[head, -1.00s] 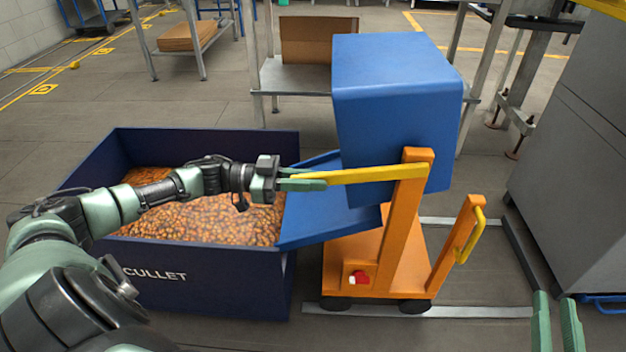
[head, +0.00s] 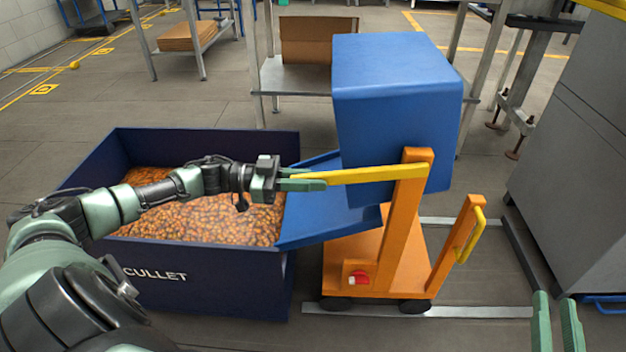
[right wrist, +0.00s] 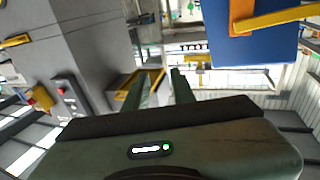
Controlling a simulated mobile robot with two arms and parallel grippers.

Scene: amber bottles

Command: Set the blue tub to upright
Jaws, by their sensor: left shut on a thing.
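The blue tub (head: 395,110) is tipped over on the orange cart (head: 400,270), its closed bottom upward and its lip sloping left toward the dark blue cullet bin (head: 200,290). A yellow lever (head: 365,175) runs left from the top of the orange post. My left gripper (head: 305,180) is shut on the lever's left end. My right gripper (head: 556,325) is open and empty at the lower right, away from the cart. In the right wrist view its fingers (right wrist: 155,88) stand apart, and the tub (right wrist: 260,35) shows upper right.
The bin holds many amber pieces (head: 215,215). A grey cabinet (head: 575,150) stands at the right, and a metal table with a cardboard box (head: 318,40) stands behind the tub. Floor rails (head: 450,311) run by the cart. A red knob (head: 359,279) is on the cart.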

